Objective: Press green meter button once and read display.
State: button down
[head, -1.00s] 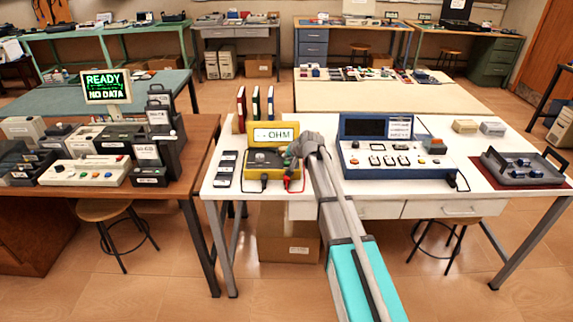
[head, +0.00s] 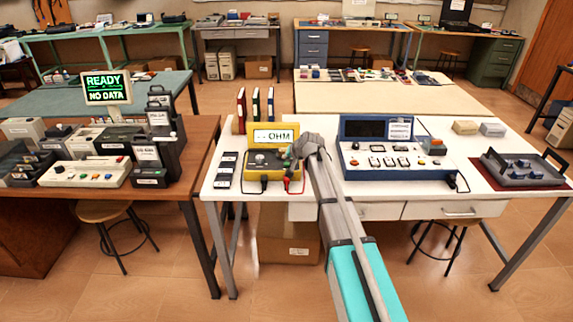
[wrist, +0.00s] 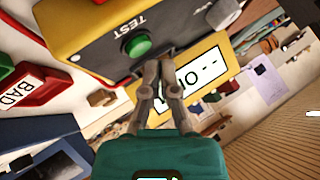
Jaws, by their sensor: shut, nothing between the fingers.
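The yellow meter (head: 266,170) stands on the white table, its raised display (head: 274,137) reading "-- OHM". In the wrist view the display (wrist: 190,82) shows dashes and part of "OHM", tilted and partly covered by my fingers. The round green button (wrist: 137,45), marked TEST, sits on the meter's dark panel. My gripper (wrist: 161,66) is shut and empty, its fingertips close beside the button. Contact with the button cannot be told. In the head view my gripper (head: 299,149) is at the meter's right edge.
A blue instrument (head: 391,163) stands right of the meter, with a grey tray (head: 524,178) farther right. Dark flat pieces (head: 226,170) lie left of the meter, and upright coloured binders (head: 255,104) stand behind it. A red block labelled BAD (wrist: 28,90) shows in the wrist view.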

aim_at(287, 164)
jog(key=shift+f+b, duration=0.9)
dwell(1.3)
jog(key=shift+r, duration=0.1)
jog(key=shift+r+p, duration=0.85)
jog(key=shift+p, duration=0.1)
notch_tip(287, 164, up, 5)
jog(key=p, duration=0.5)
dwell(0.4)
dwell(0.7)
jog(key=s+d+f+g+h+p, duration=0.1)
jog(key=s+d, duration=0.3)
jog(key=s, duration=0.8)
jog(key=s+d+f+n+g+h, duration=0.1)
jog(key=s+d+g, duration=0.3)
jog(key=s, duration=0.9)
jog(key=s+d+f+n+g+h+p, duration=0.1)
jog(key=s+d, duration=0.4)
jog(key=s, duration=0.7)
jog(key=shift+s+d+g+h+p, duration=0.35)
jog(key=shift+g+h, duration=0.45)
jog(key=shift+h, duration=0.3)
